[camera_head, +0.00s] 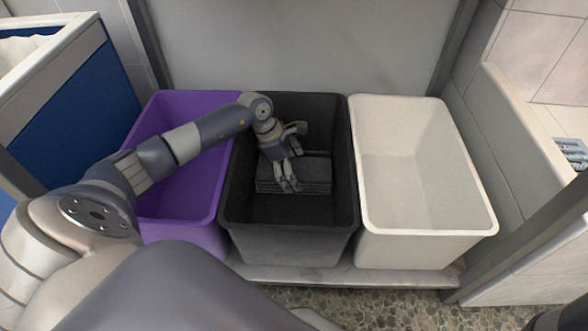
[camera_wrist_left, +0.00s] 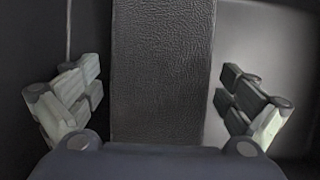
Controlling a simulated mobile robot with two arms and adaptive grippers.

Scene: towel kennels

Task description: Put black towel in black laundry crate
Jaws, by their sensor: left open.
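The black laundry crate (camera_head: 290,215) stands in the middle of a row of three crates. The black towel (camera_head: 312,176) lies folded inside it, toward the back of the crate floor. My left gripper (camera_head: 290,183) reaches down into the black crate, over the towel. In the left wrist view the towel (camera_wrist_left: 162,70) is a dark textured strip between the fingers of my open left gripper (camera_wrist_left: 162,105). Gaps show between the towel and the fingers on both sides. My right gripper is not in view.
A purple crate (camera_head: 190,110) stands left of the black crate, partly covered by my left arm. An empty white crate (camera_head: 430,230) stands to the right. All three rest on a pale shelf (camera_head: 340,276). A grey wall (camera_head: 310,45) is behind, with frame posts at both sides.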

